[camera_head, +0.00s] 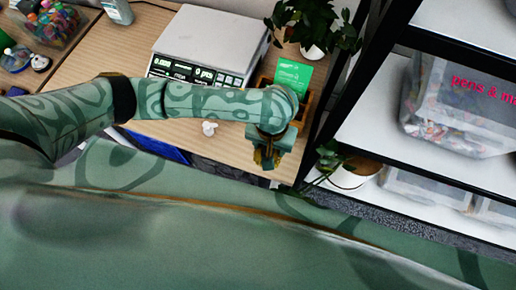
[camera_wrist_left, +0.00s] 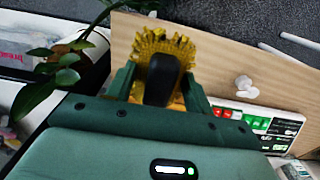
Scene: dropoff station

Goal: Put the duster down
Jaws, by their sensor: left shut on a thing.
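My left gripper (camera_head: 268,152) is over the right end of the wooden table (camera_head: 225,142), near its front edge. It is shut on the duster, which shows as a small yellow-brown patch (camera_head: 264,160) below the gripper in the head view. In the left wrist view the duster has yellow bristles (camera_wrist_left: 150,42) and a black part (camera_wrist_left: 162,80) between the fingers of my left gripper (camera_wrist_left: 160,88). The bristles are over the bare wood. I cannot tell whether the duster touches the table. My right gripper is not in view.
A white scale (camera_head: 210,40) stands behind my arm. A green card (camera_head: 293,75) and potted plant (camera_head: 312,50) are close behind the gripper. A small white object (camera_head: 209,128) lies to its left. A shelf (camera_head: 440,150) with bins stands right. Bare wood lies left of the gripper.

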